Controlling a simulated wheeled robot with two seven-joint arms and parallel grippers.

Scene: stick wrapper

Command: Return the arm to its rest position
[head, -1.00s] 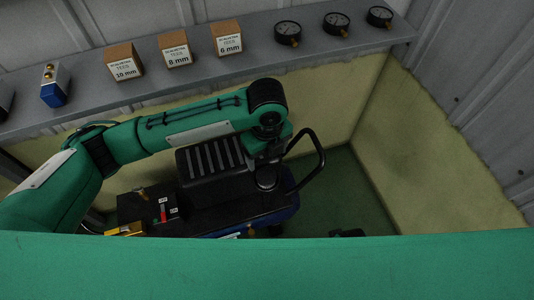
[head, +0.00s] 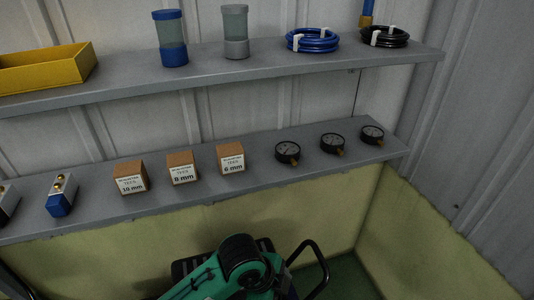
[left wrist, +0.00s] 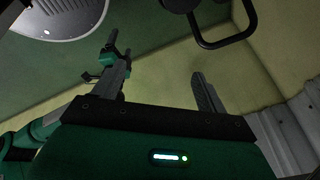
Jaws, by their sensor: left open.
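My left arm, green with a black joint, shows at the bottom middle of the head view, below the lower shelf. Its gripper is hidden there. In the left wrist view my left gripper (left wrist: 160,84) has its two fingers wide apart with nothing between them. Behind the fingers are a green floor and a pale yellow wall.
The lower shelf (head: 90,211) holds several boxes (head: 181,168), dial gauges (head: 288,152) and a blue fitting (head: 61,196). The upper shelf (head: 270,72) holds a yellow bin (head: 45,68), two cylinders and coiled hoses (head: 313,41). A black handle (head: 318,262) stands beside my arm.

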